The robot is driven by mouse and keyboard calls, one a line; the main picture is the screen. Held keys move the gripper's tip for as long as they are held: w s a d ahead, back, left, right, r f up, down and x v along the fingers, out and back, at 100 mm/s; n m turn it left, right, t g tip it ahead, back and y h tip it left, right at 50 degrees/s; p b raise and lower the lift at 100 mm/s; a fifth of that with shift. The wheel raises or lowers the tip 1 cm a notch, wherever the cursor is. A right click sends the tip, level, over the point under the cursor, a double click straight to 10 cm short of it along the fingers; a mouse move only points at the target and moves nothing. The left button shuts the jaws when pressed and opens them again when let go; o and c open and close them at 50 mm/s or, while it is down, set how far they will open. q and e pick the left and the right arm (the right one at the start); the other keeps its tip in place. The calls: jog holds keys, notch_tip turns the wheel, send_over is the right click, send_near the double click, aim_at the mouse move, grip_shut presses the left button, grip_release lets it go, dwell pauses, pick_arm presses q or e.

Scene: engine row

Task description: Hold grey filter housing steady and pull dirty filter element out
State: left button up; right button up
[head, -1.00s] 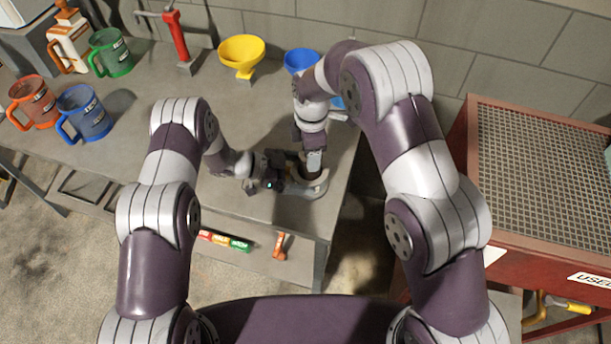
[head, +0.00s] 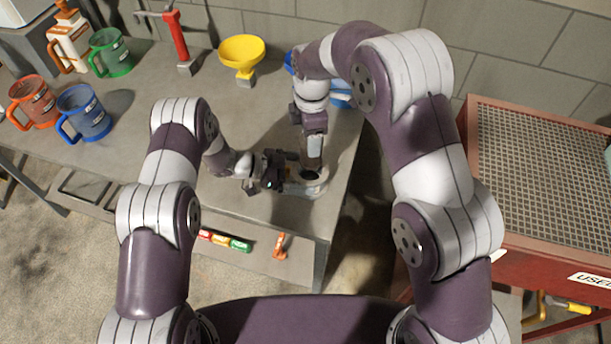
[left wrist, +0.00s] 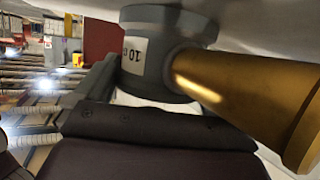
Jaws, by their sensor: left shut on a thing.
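The grey filter housing (head: 308,186) stands on its round base near the bench's front right corner. In the left wrist view it is a grey cylinder (left wrist: 148,62) with a white label. My left gripper (head: 276,172) is shut on the housing from its left side. My right gripper (head: 314,158) points down over the housing from above. Its fingertips are too small and shaded to tell whether they are open or shut. I cannot make out the dirty filter element. A gold tapered piece (left wrist: 245,95) shows beside the housing in the left wrist view; I cannot tell what it is.
A yellow funnel (head: 241,54), red stand (head: 177,38) and several jugs, including a blue one (head: 84,112), stand farther back on the bench. A red bin with a grid top (head: 545,165) stands at right. The bench left of the housing is clear.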

jog(key=shift+r, duration=0.9)
pick_arm(q)
jog(key=o, duration=1.5)
jog(key=shift+r, duration=0.1)
jog(key=v, duration=1.2)
pick_arm(e)
jog(key=shift+f, duration=0.1)
